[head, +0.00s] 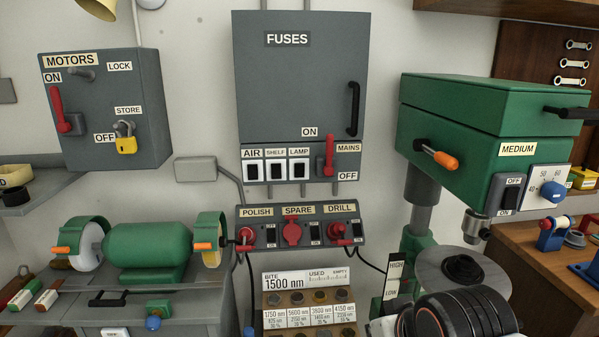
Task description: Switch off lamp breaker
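The lamp breaker (299,169) is a small switch under the label LAMP, in the row at the bottom of the grey FUSES box (290,80). It is the rightmost of three alike breakers, with the air breaker (253,171) and shelf breaker (276,170) to its left. All three look alike, with a light front and a dark part; I cannot tell their setting for sure. Nothing covers the lamp breaker. A dark arm link of mine with an orange ring shows at the lower right, well below and right of the breaker. My gripper is not in view.
The red mains lever (328,155) stands just right of the lamp breaker, pointing up toward ON. A socket panel (270,214) with red plugs sits below. A green drill press (480,120) juts out at right. A grey MOTORS box (105,110) hangs at left.

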